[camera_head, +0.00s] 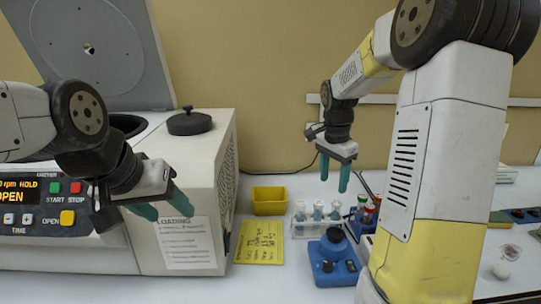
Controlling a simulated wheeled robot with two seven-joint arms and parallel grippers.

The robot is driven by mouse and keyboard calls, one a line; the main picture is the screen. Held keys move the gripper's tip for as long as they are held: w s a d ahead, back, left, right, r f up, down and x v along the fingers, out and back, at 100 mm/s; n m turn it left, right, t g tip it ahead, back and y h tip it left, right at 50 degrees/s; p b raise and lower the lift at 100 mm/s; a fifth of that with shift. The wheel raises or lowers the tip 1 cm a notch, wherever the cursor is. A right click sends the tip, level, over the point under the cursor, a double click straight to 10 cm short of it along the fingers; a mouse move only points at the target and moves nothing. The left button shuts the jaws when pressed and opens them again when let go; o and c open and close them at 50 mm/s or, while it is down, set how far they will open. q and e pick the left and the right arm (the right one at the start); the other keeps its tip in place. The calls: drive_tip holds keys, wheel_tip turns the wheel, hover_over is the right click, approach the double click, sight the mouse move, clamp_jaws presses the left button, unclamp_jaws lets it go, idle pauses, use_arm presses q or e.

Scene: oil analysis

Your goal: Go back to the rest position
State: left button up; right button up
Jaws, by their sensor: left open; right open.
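My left gripper (162,208) has teal fingers and hangs open and empty in front of the white centrifuge's (215,155) front panel. My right gripper (334,182) also has teal fingers, points down, and is open and empty above the bench, over the area of the tube rack (318,232). The clear rack holds several tubes with pale blue tops. The centrifuge's grey lid (95,45) stands raised at the left. My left arm hides part of the panel and the opening.
A black round cap (189,122) lies on the centrifuge top. A yellow bin (269,201), a yellow note sheet (259,242) and a blue mixer (333,262) stand on the white bench. Red-capped tubes (366,212) are beside the rack. My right arm hides much of the right side.

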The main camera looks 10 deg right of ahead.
drive_tip(key=s+a+r+n+t+y, duration=0.1)
drive_tip(key=s+a+r+n, duration=0.1)
drive_tip(key=s, duration=0.5)
drive_tip(key=s+a+r+n+t+y, duration=0.1)
drive_tip(key=s+a+r+n+t, duration=0.1)
drive_tip(key=s+a+n, duration=0.3)
drive_tip(key=s+a+r+n+t+y, duration=0.1)
drive_tip(key=s+a+r+n+t, duration=0.1)
drive_tip(key=s+n, duration=0.4)
drive_tip(key=shift+s+a+r, duration=0.75)
drive_tip(key=shift+s+r, duration=0.05)
drive_tip(key=shift+s, duration=1.1)
